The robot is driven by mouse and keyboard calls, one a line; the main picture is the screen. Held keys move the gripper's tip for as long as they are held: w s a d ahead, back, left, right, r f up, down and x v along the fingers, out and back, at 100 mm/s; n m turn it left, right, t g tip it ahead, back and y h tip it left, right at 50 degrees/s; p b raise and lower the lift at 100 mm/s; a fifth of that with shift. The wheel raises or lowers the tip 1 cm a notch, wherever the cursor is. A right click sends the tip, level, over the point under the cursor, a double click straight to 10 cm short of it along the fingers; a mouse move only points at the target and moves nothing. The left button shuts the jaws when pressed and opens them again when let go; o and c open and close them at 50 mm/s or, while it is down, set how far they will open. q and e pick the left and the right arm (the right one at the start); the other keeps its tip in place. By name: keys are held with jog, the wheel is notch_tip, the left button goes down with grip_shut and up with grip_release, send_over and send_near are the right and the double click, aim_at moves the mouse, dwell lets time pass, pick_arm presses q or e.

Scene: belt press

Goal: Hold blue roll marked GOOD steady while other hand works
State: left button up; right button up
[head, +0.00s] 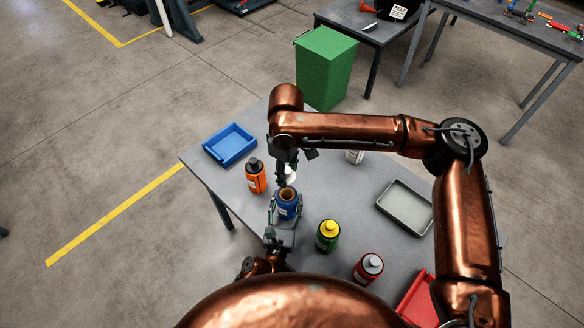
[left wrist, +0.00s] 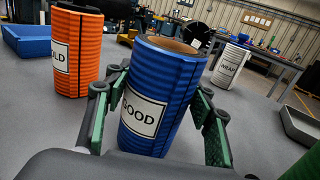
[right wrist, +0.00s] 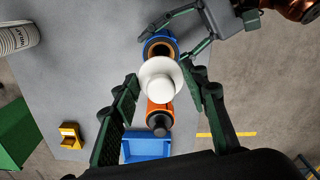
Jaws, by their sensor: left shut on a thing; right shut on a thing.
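The blue roll (head: 287,210) stands upright on the grey table, its top open with a tan core. Its GOOD label faces the camera in the left wrist view (left wrist: 145,112). My left gripper (head: 286,215) is shut around the blue roll, a finger on each side. My right gripper (right wrist: 160,82) is shut on a white cap (right wrist: 160,80), a round disc with a knob. It holds the cap close to the blue roll's open top, which shows partly behind it (right wrist: 160,38). In the head view the cap (head: 291,174) is partly hidden by my right gripper (head: 286,172).
An orange roll (head: 255,178) stands just left of the blue one. A green roll (head: 327,237), red roll (head: 367,269) and white roll (head: 354,156) stand to the right. Blue (head: 229,158), grey (head: 405,228) and red (head: 414,292) trays lie at the edges. A green bin (head: 325,70) stands behind.

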aim_at(288, 178)
jog(key=shift+s, duration=0.1)
dwell(0.3)
notch_tip(288, 178, down, 7)
jog(key=shift+r, duration=0.15)
dwell(0.6)
jog(key=shift+d+f, duration=0.1)
jog(key=shift+f, duration=1.95)
dwell(1.8)
jog(key=o, duration=1)
jog(key=shift+r, duration=0.1)
jog(key=shift+r, duration=3.55)
jog(key=shift+c, duration=0.6)
